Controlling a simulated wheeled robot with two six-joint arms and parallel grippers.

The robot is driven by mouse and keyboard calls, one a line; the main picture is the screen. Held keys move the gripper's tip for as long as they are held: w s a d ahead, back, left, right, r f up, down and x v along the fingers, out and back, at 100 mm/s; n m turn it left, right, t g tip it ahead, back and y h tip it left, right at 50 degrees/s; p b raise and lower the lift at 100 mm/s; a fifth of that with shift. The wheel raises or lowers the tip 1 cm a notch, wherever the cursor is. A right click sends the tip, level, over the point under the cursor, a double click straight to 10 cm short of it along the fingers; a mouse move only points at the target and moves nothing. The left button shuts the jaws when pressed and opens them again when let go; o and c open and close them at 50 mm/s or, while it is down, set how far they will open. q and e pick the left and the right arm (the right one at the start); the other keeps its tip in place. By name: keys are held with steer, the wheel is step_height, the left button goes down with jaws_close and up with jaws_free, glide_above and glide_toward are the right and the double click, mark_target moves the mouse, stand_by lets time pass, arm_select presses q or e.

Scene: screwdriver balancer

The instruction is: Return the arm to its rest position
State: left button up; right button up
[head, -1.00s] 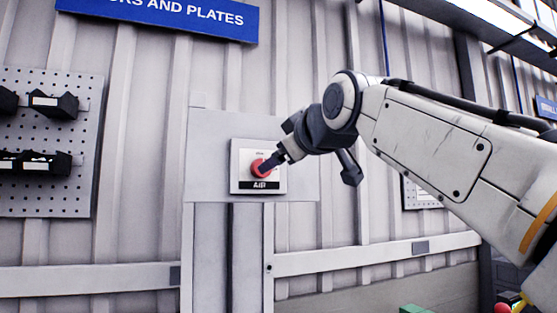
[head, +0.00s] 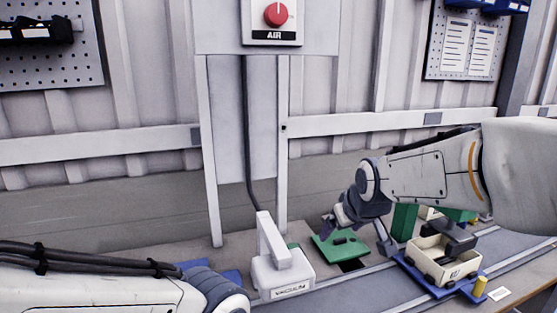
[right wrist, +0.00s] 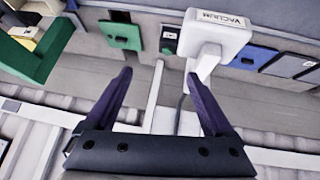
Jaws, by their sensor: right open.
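My right arm reaches in from the right in the head view, lowered over the workbench. Its gripper (head: 328,228) is above or near a green board (head: 340,248); the exact gap is hard to tell. In the right wrist view the two dark fingers of the gripper (right wrist: 160,76) stand wide apart with nothing between them. The red AIR knob (head: 276,14) is on the wall panel at the top, well away from the gripper. Part of my left arm shows at the lower left; its gripper is out of the picture.
A white vacuum unit (head: 283,273) stands on the bench left of the green board, and also shows in the wrist view (right wrist: 222,38). A blue tray (head: 412,271) holding a beige box (head: 440,262) sits below my right forearm. Pegboards hang on the wall.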

steer(key=s+d+f+m+g, duration=0.2)
steer(key=s+f, duration=0.6)
steer(key=s+d+f+m+g, duration=0.2)
steer(key=s+d+f+g, duration=0.1)
steer(key=s+f, duration=0.55)
steer(key=s+a+r+n+g, duration=0.1)
steer(key=s+a+r+n, duration=0.2)
steer(key=s+a, duration=0.3)
steer(key=s+a+r+n+g, duration=0.1)
steer(key=s+a+r+n, duration=0.2)
steer(key=s+a, duration=0.4)
steer(key=shift+a+n, duration=0.5)
steer(key=shift+n, duration=0.3)
steer(key=shift+r, duration=0.1)
